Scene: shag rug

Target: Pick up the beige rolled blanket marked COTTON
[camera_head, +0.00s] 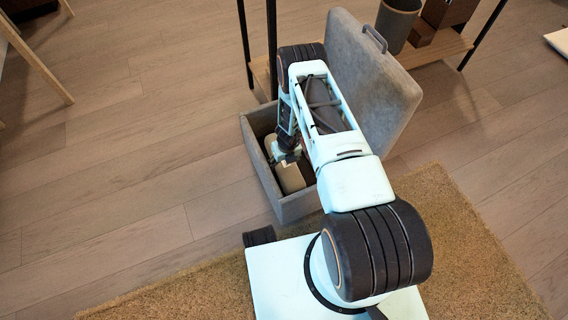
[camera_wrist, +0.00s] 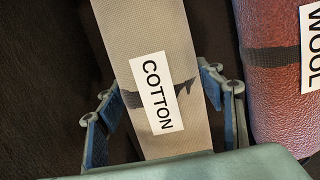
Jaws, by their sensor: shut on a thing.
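The beige rolled blanket marked COTTON (camera_wrist: 125,25) runs lengthwise through the middle of the wrist view, with a dark strap and a white label. My gripper (camera_wrist: 160,93) has a blue-padded finger on each side of it and is shut on it. In the head view, a beige roll (camera_head: 290,180) shows inside a grey box, with my gripper (camera_head: 287,152) down in the box at it. My arm hides part of the box's inside.
The grey box (camera_head: 262,172) has its lid (camera_head: 375,75) standing open at the back right. A dark red roll marked WOOL (camera_wrist: 270,95) lies close on the right. A shelf with a grey bin (camera_head: 397,22) stands behind.

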